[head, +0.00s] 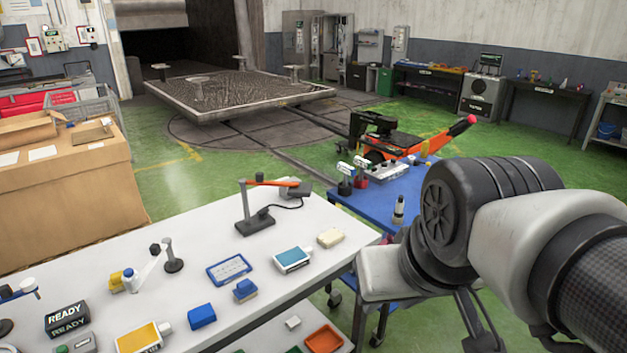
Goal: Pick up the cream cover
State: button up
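A small cream block-like piece (331,238), the only cream-coloured thing that looks like the cover, lies on the white table (215,270) near its right end. Nothing touches it. My arm comes in from the right edge, its links to the right of the cream cover and apart from it in the picture. The fingers of my gripper do not show.
A white-and-teal box (292,260) lies just left of the cream cover. A blue-framed card (229,270), blue blocks (202,315) and a lamp-like stand (253,215) share the table. A blue cart (400,195) stands behind its right end. A lower shelf holds an orange tray (324,339).

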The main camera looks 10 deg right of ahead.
aim_at(328, 238)
jog(key=i+l+u, duration=0.25)
jog(key=i+l, duration=0.25)
jog(key=i+l+u, duration=0.25)
jog(key=i+l, duration=0.4)
